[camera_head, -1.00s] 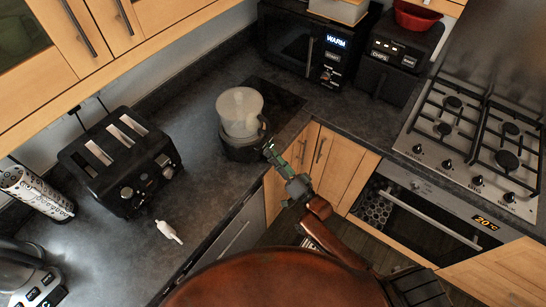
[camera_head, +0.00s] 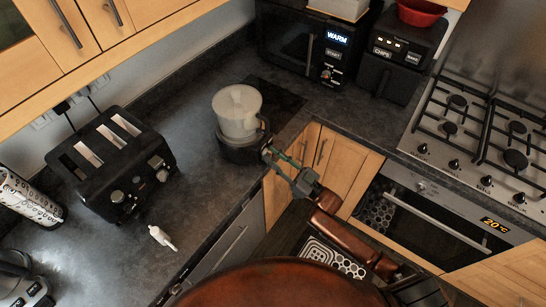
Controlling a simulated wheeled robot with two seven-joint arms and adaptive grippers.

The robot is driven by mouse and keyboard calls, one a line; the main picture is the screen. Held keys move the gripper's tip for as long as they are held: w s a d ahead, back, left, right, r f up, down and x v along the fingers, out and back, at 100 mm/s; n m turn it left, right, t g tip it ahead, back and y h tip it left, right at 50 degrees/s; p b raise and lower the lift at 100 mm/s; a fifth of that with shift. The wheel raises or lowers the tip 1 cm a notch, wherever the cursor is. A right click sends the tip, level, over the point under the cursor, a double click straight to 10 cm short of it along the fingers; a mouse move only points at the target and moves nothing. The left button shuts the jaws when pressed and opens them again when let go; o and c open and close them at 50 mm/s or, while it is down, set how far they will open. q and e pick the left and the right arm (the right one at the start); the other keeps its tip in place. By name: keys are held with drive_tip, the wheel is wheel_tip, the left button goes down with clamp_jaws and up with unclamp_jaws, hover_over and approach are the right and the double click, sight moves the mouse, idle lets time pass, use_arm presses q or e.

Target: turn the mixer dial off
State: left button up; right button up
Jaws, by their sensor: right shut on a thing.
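The mixer stands on the dark counter, with a pale translucent bowl (camera_head: 238,108) on a black base (camera_head: 236,150). Its dial is not clear to see; my right gripper (camera_head: 268,152) covers the base's right front side. That gripper is shut on what looks like the mixer's dial, at the base. The fingertips are small and partly blurred against the black base. My right arm reaches up to it from the lower right. My left gripper is not in view.
A black toaster (camera_head: 104,168) and a small white object (camera_head: 162,238) are on the counter to the left. A microwave (camera_head: 300,50) and an air fryer (camera_head: 398,60) stand behind. The gas hob (camera_head: 480,130) is at right. Bare counter (camera_head: 185,110) lies left of the mixer.

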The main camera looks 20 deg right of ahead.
drive_tip(key=shift+n, duration=0.3)
drive_tip(key=o, duration=0.9)
drive_tip(key=shift+d+f, duration=0.1)
drive_tip(key=v, duration=1.2)
